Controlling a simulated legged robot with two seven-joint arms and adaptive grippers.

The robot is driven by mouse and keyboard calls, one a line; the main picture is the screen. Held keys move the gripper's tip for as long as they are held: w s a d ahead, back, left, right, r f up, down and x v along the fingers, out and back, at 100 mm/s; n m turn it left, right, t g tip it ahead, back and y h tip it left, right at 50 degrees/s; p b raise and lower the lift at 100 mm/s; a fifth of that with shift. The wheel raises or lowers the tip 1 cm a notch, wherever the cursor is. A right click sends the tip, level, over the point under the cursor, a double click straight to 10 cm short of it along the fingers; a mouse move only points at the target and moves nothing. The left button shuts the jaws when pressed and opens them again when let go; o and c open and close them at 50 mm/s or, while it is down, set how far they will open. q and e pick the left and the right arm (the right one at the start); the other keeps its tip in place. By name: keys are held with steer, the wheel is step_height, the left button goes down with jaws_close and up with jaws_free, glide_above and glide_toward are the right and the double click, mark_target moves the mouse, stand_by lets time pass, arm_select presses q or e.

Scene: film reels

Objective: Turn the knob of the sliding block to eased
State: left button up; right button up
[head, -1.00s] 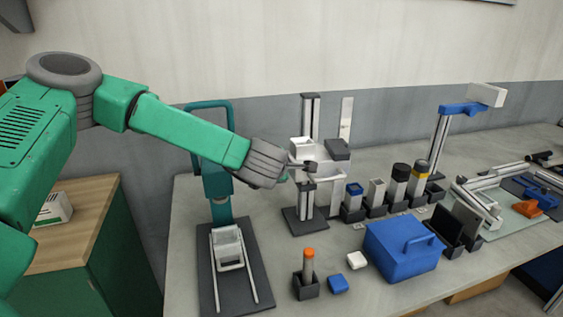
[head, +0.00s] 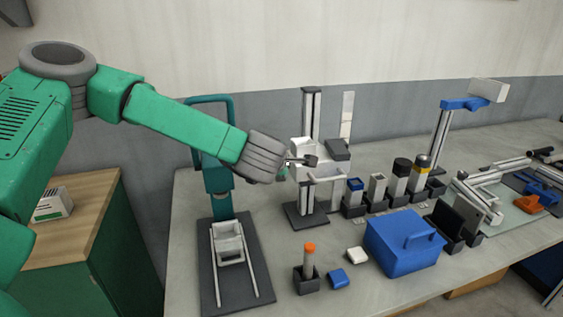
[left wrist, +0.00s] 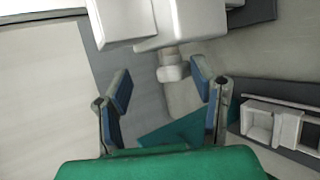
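The sliding block (head: 306,151) is a white body on a grey upright rail (head: 312,112) with a dark base. It shows close up in the left wrist view as white boxy shapes (left wrist: 188,20). A short pale round stub below it, which looks like its knob (left wrist: 172,66), lies between and slightly beyond my left gripper's fingertips. My left gripper (left wrist: 163,84) is open, fingers apart on either side of the stub; contact cannot be told. In the head view my left gripper (head: 298,163) is in front of the block and hides the knob. My right gripper is not in view.
A teal-framed stand (head: 221,190) with a dark base is left of the rail. Several small holders stand right of it. A blue box (head: 402,245) with a handle, an orange-topped cylinder (head: 309,260) and small blocks are in front. Another rail stand (head: 440,140) is behind right.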

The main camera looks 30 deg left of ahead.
arm_select(q)
steer(key=v, duration=1)
steer(key=shift+f, duration=0.1)
